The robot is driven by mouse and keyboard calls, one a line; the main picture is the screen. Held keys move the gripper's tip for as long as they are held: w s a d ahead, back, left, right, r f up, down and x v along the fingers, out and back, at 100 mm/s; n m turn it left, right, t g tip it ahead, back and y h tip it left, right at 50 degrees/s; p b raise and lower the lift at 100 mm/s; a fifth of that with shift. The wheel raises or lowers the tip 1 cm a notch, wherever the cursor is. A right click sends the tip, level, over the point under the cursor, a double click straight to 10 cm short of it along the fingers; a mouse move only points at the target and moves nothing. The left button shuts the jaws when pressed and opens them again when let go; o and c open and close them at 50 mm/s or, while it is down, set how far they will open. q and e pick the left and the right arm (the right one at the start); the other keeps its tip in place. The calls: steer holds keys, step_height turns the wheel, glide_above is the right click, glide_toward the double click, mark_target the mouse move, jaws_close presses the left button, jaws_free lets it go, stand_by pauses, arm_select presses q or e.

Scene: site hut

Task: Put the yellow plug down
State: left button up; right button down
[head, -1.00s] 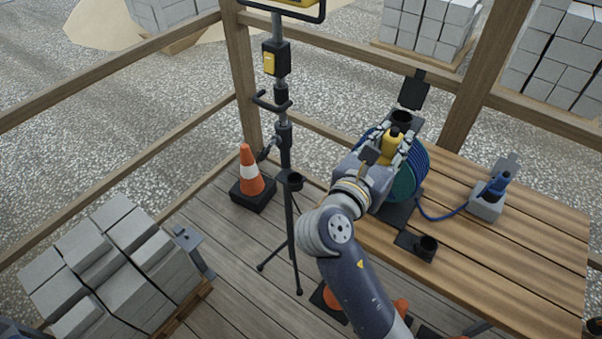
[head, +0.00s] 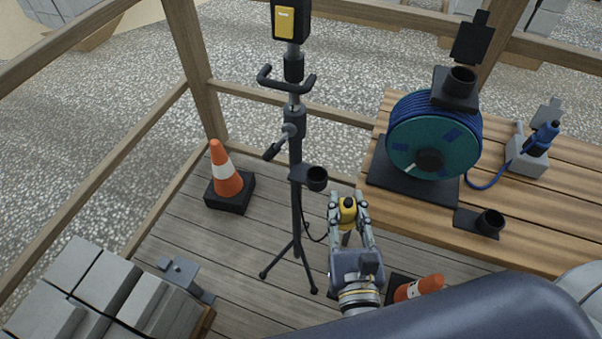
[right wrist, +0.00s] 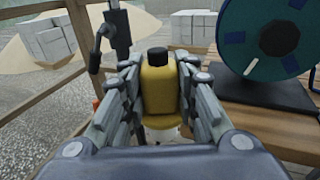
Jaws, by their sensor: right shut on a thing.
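The yellow plug (head: 347,208) is held upright between the fingers of my right gripper (head: 348,205), in front of the table's left end. In the right wrist view the plug (right wrist: 158,84) is a yellow body with a black top, and the fingers of the gripper (right wrist: 160,95) close on both its sides. A black cup holder (head: 317,178) on the tripod stand is just left of and beyond the plug, apart from it. Another black cup (head: 490,222) sits at the table's front edge, and a third (head: 461,80) is above the hose reel. My left gripper is not in view.
A teal cable reel (head: 433,140) and a grey block with a blue plug (head: 538,140) stand on the wooden table (head: 385,205). The black tripod stand (head: 296,190), an orange cone (head: 226,172) and grey blocks (head: 80,290) stand on the deck. Another cone (head: 420,288) is near my arm.

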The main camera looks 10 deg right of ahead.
steer(key=w+f+b, duration=0.1)
steer(key=w+b, duration=0.1)
steer(key=w, duration=0.3)
steer(key=w+f+b, duration=0.1)
steer(key=w+f, duration=0.1)
steer(key=w, duration=0.3)
steer(key=w+a+f+b, duration=0.1)
steer(key=w+f+b, duration=0.1)
steer(key=w, duration=0.3)
steer(key=shift+w+f+b, duration=0.1)
steer(key=shift+w+b, duration=0.1)
steer(key=shift+b, duration=0.1)
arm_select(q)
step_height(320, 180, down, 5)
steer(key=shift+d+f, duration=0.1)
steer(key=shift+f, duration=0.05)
arm_select(e)
steer(key=shift+f, duration=0.15)
steer(key=c, duration=1.3)
jaws_free()
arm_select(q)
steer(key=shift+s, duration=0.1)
